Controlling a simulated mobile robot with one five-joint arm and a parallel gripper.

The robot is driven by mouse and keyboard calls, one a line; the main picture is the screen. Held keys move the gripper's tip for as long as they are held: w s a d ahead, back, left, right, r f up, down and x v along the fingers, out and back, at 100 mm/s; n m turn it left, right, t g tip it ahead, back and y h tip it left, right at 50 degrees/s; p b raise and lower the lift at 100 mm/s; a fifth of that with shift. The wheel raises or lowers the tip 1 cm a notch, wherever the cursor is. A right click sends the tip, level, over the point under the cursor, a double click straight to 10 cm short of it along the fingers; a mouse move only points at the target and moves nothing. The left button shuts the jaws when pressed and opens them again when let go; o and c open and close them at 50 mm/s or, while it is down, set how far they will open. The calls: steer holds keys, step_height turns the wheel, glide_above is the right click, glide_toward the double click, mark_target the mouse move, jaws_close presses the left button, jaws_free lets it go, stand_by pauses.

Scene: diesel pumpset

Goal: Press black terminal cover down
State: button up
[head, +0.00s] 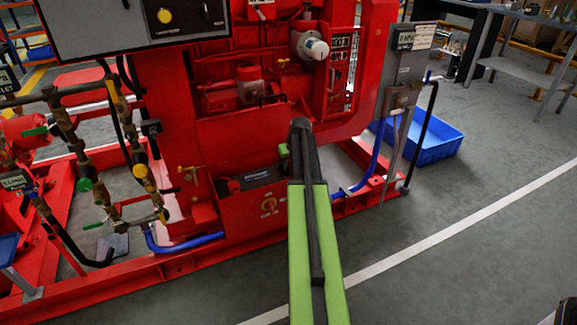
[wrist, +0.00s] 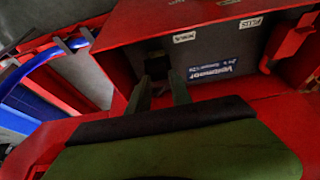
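The battery (wrist: 200,62) sits in a red box in the wrist view, with white labels and a blue label on its dark face. A small black part (wrist: 155,66), which looks like the black terminal cover, stands at the battery's left end under the left label. My gripper (wrist: 160,92) is just below it, with its two greenish fingers apart and nothing seen between them. I cannot tell whether a finger touches the cover. In the head view the battery (head: 262,177) shows low on the red pumpset; my arm hides my gripper there.
A red terminal cover (wrist: 290,42) stands at the battery's right end. Red box walls surround the battery. A blue hose (wrist: 45,60) curves at the left.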

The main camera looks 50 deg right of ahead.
jaws_close()
steer(key=shift+a, duration=0.1)
stand_by(1.0)
